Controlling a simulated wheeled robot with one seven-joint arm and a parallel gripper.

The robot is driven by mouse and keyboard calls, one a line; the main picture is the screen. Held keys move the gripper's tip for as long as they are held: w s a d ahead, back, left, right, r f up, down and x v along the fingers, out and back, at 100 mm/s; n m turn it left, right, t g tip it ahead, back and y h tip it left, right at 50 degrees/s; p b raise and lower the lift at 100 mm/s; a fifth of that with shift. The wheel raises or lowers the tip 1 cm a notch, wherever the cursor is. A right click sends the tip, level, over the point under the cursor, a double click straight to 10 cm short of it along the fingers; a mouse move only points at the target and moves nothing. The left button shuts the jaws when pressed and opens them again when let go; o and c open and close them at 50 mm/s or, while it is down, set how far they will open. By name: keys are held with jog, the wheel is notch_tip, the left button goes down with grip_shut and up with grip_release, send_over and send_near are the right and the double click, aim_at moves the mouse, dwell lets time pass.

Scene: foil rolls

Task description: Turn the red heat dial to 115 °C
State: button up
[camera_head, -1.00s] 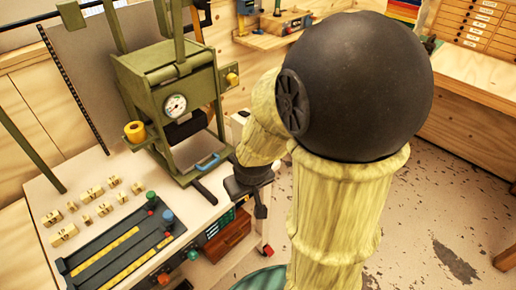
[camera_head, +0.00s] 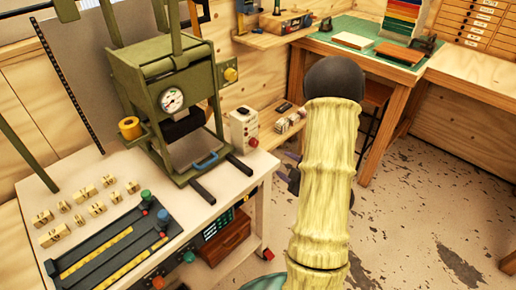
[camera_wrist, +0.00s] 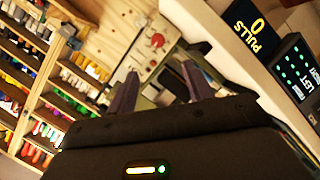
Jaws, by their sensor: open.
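The red heat dial (camera_head: 254,142) is on the front of a small cream control box (camera_head: 241,124) beside the green press. In the wrist view the red dial (camera_wrist: 157,40) shows on the box's pale face, beyond my fingertips, too small to read its setting. My gripper (camera_wrist: 160,82) is open and empty, its two purplish fingers apart and pointing towards the box, with a gap between them and the dial. In the head view my arm hides most of the gripper.
The green press (camera_head: 170,95) with a round gauge stands left of the box.

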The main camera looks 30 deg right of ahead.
aim_at(255, 144)
jog(key=shift+s+d+r+t+y, duration=0.1)
jog(key=shift+s+d+t+y, duration=0.05)
jog(key=shift+s+t+y, duration=0.2)
jog(key=p+x, duration=0.2)
jog(key=x, duration=1.5)
jog(key=shift+w, duration=0.25)
jog(key=shift+c, duration=0.4)
jog(key=c, duration=0.9)
